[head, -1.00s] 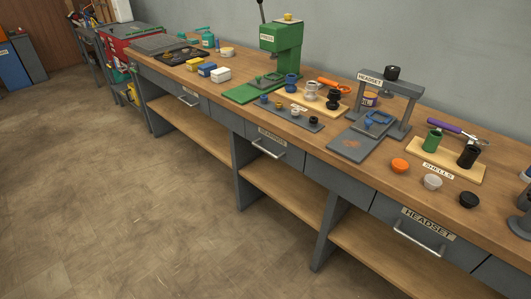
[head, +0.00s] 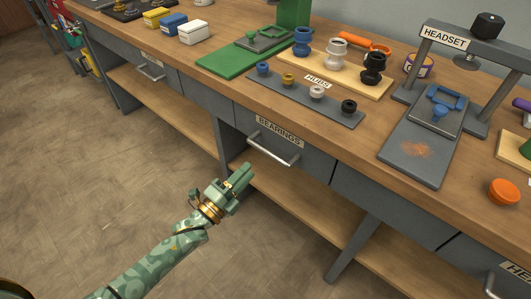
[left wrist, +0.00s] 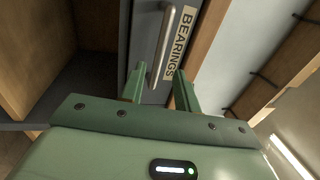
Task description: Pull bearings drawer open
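The bearings drawer (head: 310,155) is a grey front under the bench top, flush with the bench and shut. It has a BEARINGS label (head: 280,132) and a silver bar handle (head: 272,150). My left gripper (head: 246,172) is open and empty, a little below and to the left of the handle, apart from it. In the left wrist view, the handle (left wrist: 162,46) and label (left wrist: 181,42) lie ahead of the two spread fingers (left wrist: 158,88). The handle's near end shows in the gap between them. My right gripper is not in view.
The wooden bench top (head: 225,95) overhangs the drawer. A lower shelf (head: 280,190) and a grey leg (head: 352,248) are below. Another drawer handle (head: 150,72) is at the left. The floor (head: 100,190) before the bench is clear.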

